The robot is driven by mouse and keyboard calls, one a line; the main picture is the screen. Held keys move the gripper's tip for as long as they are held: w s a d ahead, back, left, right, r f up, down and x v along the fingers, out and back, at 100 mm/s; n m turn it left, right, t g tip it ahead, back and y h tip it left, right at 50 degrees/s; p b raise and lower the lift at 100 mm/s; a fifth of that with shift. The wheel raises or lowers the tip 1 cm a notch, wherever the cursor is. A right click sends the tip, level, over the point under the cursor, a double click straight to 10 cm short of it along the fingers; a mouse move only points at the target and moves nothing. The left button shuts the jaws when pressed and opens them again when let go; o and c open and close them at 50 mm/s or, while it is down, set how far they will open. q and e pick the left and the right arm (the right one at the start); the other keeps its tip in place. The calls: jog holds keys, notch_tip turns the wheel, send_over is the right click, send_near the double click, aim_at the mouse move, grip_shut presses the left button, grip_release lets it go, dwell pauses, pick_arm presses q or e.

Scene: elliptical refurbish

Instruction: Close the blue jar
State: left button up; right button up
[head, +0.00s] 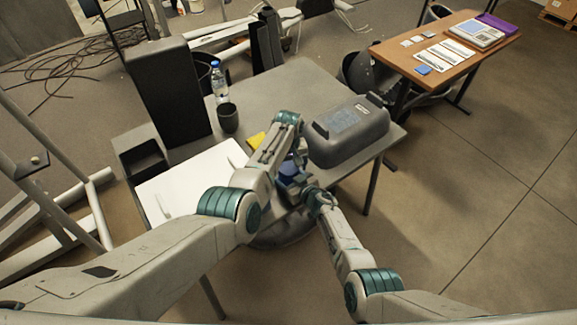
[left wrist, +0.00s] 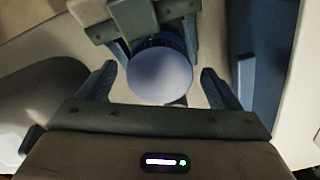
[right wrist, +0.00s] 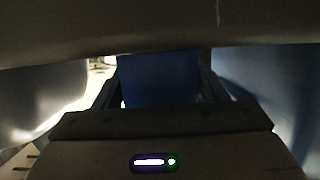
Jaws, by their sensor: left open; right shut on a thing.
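The blue jar (head: 289,168) is near the table's front edge, partly hidden by my grippers. In the left wrist view a pale round lid (left wrist: 160,76) with a dark blue ribbed rim shows on top of it; I cannot tell how tightly it sits. My left gripper (head: 299,152) is open above the jar, its fingers on either side of the lid and apart from it. My right gripper (head: 314,194) is shut on the jar from the side. In the right wrist view the blue jar body (right wrist: 158,78) fills the space between the fingers.
The grey table (head: 285,92) bears a dark grey case (head: 348,132) right of the jar. A dark cup (head: 228,118), a water bottle (head: 219,84) and a yellow item (head: 256,141) stand or lie behind. A white sheet (head: 190,185) covers the left part.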

pick_arm(q)
jog(key=shift+r, duration=3.55)
pick_arm(e)
jog(key=o, duration=2)
jog(key=shift+c, duration=0.2)
pick_arm(q)
jog(key=shift+r, duration=0.1)
jog(key=shift+r+p, duration=0.2)
jog(key=shift+p, duration=0.15)
pick_arm(e)
jog(key=shift+s+d+r, duration=0.15)
jog(key=shift+s+d, duration=0.05)
jog(key=shift+s, duration=0.05)
pick_arm(q)
notch_tip(320, 180, up, 4)
jog(key=p, duration=0.4)
jog(key=shift+r, duration=0.25)
pick_arm(e)
jog(key=v, duration=1)
jog(key=shift+s+d, duration=0.1)
jog(key=shift+s, duration=0.05)
